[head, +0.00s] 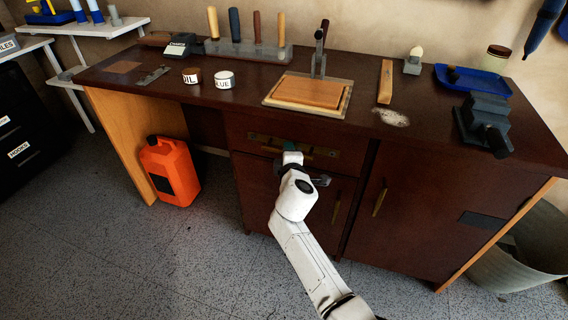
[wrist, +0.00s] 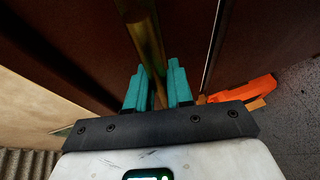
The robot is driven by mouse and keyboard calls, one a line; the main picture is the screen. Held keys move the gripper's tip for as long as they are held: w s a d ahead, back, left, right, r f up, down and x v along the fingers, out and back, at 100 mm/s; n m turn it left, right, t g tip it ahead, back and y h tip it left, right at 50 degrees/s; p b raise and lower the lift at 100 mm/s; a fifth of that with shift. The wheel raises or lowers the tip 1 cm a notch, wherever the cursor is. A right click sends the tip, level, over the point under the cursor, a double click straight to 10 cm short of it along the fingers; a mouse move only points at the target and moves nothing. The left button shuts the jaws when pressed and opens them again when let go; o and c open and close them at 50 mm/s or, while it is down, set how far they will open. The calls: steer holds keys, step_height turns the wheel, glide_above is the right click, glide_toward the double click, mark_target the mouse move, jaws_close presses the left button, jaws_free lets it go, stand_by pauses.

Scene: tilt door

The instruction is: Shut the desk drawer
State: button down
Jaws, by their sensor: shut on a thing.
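The desk drawer (head: 240,133) is the dark brown front under the left-centre of the desk top. A brass bar handle (head: 322,151) runs across it, partly hidden by my gripper. My gripper (head: 291,160) is at the drawer front, at the end of my white arm. In the wrist view, the teal fingers (wrist: 157,82) sit on either side of the brass handle (wrist: 147,40) and are shut on it. How far the drawer stands out from the desk is hard to tell in these views.
A cupboard door (head: 425,215) with a brass handle is to the right, and another door is below the drawer. An orange can (head: 170,172) stands on the floor at left. A cutting board (head: 308,92), tools and a vice (head: 485,125) are on the desk top. The floor in front is clear.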

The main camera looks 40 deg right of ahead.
steer(key=c, duration=1.1)
jaws_free()
steer(key=shift+s+a, duration=0.1)
steer(key=p+v, duration=0.2)
steer(key=v, duration=0.8)
steer(key=shift+s, duration=0.25)
steer(key=shift+a, duration=0.15)
